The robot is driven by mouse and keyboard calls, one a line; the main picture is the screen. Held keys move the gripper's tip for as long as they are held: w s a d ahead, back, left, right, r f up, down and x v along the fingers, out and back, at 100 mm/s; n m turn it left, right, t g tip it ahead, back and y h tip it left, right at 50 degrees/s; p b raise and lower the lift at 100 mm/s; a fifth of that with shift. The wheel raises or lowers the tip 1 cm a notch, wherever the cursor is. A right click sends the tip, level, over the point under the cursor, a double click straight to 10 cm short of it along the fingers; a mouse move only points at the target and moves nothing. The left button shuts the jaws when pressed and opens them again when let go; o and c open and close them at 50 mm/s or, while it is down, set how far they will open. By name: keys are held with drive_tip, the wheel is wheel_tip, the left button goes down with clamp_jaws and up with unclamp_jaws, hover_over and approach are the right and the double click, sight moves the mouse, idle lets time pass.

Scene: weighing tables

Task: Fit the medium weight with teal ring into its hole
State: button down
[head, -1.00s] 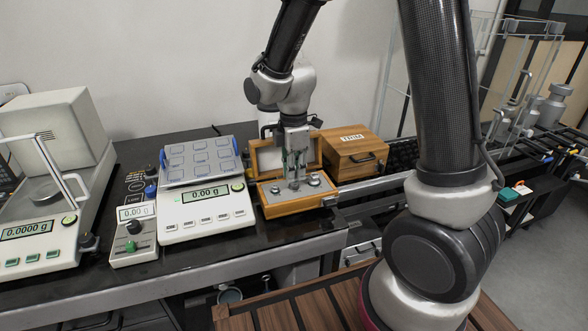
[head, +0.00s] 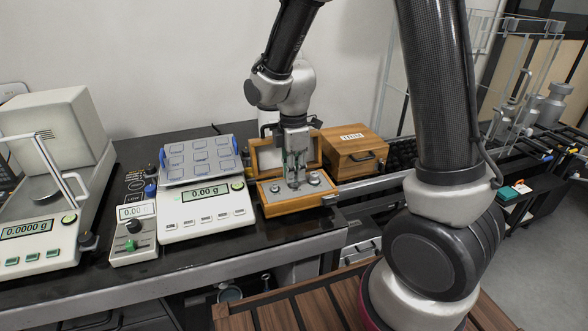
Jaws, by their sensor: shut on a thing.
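My gripper (head: 295,182) points straight down over the open wooden weight box (head: 292,207). It is shut on a small metal weight (head: 295,186) at the middle of the grey insert. The weight is mostly hidden by the fingers, and its teal ring and the hole under it cannot be made out at this size. I cannot tell whether the weight is in the hole or just above it. Other metal weights sit in the insert to the left (head: 275,188) and to the right (head: 314,179) of my fingers.
The box's raised lid (head: 268,156) stands behind my gripper. A closed wooden box (head: 355,153) is at the right. A balance reading 0.00 g (head: 205,210) with a gridded tray (head: 198,160) stands close at the left. The table's front edge is near the box.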

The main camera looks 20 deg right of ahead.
drive_tip(key=shift+f, duration=0.95)
drive_tip(key=c, duration=1.4)
unclamp_jaws()
drive_tip(key=shift+o, duration=0.2)
drive_tip(key=shift+r, duration=0.1)
